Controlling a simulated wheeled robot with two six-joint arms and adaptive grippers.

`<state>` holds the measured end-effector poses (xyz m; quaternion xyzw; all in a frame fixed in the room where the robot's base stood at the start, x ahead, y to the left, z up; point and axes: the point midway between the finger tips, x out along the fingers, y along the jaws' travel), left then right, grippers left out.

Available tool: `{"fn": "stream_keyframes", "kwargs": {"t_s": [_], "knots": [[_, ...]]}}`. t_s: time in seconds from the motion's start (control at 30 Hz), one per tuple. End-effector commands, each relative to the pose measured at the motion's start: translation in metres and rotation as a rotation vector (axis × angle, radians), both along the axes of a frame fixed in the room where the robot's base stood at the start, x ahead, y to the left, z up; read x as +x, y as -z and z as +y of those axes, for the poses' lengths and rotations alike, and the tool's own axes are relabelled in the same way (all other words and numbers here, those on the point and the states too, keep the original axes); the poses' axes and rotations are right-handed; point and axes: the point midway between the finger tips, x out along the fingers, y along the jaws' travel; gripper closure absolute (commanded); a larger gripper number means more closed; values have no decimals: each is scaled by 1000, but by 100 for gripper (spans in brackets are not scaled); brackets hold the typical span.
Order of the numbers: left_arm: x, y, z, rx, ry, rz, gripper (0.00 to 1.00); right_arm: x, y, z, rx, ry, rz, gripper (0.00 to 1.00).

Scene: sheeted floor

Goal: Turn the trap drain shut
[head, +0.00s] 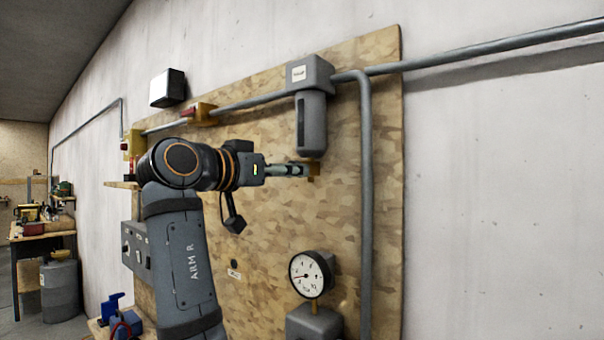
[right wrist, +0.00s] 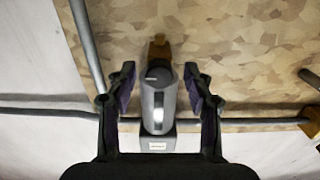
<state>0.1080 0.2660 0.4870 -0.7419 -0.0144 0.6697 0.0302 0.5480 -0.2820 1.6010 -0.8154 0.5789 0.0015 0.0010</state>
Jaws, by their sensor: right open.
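The trap (head: 311,122) is a grey cylinder hanging under a grey labelled box on the wooden wall panel. A small brass drain (head: 314,173) shows at its lower end, partly hidden by my right gripper (head: 303,170). In the right wrist view the picture is turned over: the trap (right wrist: 158,95) stands between my two open fingers (right wrist: 158,72), with a gap on each side. The brass drain (right wrist: 159,50) lies just beyond the fingertips, in line with the gap. My right gripper is empty. My left gripper is not in view.
A grey pipe (head: 366,210) runs down the panel right of the trap. A pressure gauge (head: 309,275) stands below. A brass valve with a red part (head: 201,114) sits on the pipe to the left. A workbench (head: 40,235) and drum (head: 60,290) stand far left.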

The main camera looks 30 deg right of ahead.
Motion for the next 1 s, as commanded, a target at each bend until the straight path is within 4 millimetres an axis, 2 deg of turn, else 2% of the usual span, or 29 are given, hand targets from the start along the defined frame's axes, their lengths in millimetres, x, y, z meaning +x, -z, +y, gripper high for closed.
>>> {"fn": "stream_keyframes", "kwargs": {"t_s": [0.13,0.37,0.73,1.0], "knots": [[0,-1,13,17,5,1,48,-1,0,2,0,0,0,48],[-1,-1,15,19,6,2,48,-1,0,2,0,1,0,49],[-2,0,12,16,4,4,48,-1,0,2,-1,1,0,100],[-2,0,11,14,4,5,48,-1,0,2,-9,1,22,100]]}}
